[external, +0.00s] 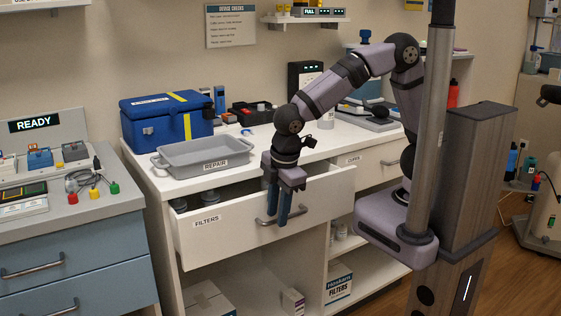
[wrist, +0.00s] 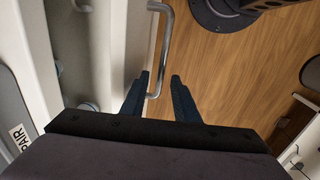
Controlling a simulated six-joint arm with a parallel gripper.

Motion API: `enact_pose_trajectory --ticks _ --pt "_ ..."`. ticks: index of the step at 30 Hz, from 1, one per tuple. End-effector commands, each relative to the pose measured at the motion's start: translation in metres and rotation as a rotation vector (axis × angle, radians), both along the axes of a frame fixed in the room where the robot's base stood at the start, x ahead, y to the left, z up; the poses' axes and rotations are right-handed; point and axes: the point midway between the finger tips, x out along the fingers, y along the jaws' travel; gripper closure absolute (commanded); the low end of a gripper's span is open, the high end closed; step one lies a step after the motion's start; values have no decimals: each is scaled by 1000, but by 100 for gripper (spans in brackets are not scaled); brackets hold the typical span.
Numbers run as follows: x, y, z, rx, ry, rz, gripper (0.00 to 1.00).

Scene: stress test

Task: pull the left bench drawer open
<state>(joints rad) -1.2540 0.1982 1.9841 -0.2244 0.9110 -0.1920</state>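The left bench drawer (external: 235,222), labelled FILTERS, stands pulled out from the white bench, its inside partly visible behind the front. Its grey bar handle (external: 262,221) is on the front panel. My gripper (external: 278,213) points down at the handle from above, just outside the drawer front. In the wrist view, the two dark blue fingers (wrist: 160,75) are apart, and the handle (wrist: 163,45) runs through the gap between them, nearer the left finger. No clamped contact shows. The drawer's front panel (wrist: 126,45) and interior lie to the left there.
A grey REPAIR tray (external: 203,157) and a blue case (external: 167,118) stand on the bench above the drawer. Open shelves with boxes (external: 339,284) lie below. Wooden floor is clear in front of the handle.

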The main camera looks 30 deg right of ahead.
Motion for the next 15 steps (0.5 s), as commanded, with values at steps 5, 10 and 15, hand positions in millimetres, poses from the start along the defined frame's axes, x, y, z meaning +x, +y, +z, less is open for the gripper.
enact_pose_trajectory --ticks 5,10,15 --pt "1 0 -3 0 0 0 72" --pt "0 0 -3 0 0 0 77" --pt "0 0 -2 0 0 0 100"
